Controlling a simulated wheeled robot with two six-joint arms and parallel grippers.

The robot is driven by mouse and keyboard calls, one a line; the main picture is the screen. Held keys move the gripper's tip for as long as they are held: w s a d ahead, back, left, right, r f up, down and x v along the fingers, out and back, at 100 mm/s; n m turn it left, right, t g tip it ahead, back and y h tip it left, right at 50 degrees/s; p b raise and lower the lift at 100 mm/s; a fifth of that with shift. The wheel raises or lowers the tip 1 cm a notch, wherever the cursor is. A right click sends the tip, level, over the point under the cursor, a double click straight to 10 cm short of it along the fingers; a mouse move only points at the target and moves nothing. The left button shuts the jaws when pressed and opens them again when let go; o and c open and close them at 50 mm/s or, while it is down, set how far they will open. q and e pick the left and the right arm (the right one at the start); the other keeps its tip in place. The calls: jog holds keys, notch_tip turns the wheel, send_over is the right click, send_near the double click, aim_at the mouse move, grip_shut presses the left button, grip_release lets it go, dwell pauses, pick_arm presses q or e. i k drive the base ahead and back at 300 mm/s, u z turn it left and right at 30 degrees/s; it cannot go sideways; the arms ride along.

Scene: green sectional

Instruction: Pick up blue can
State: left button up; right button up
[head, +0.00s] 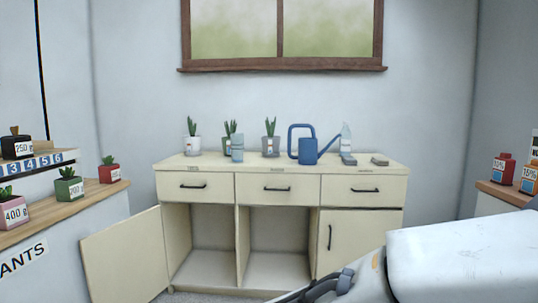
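A blue watering can (307,151) stands upright on top of the cream cabinet (222,183), right of the middle. Its looped handle is on the left and its spout points up to the right. A small grey-blue cylinder (237,148) stands further left on the same top, in front of a potted plant. Neither of my grippers is in view. A white and grey part at the lower right looks like my own arm, well in front of the cabinet.
Potted plants (193,144), a spray bottle (346,140) and small grey blocks (380,160) share the cabinet top. An open cabinet door (123,257) swings out at the left. Side counters hold labelled pots (69,188) at left and red bottles (503,168) at right.

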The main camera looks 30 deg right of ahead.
aim_at(308, 147)
jog(key=u, duration=0.5)
jog(key=i, duration=1.55)
jog(key=z, duration=0.9)
jog(key=i, duration=0.6)
jog(key=z, duration=0.6)
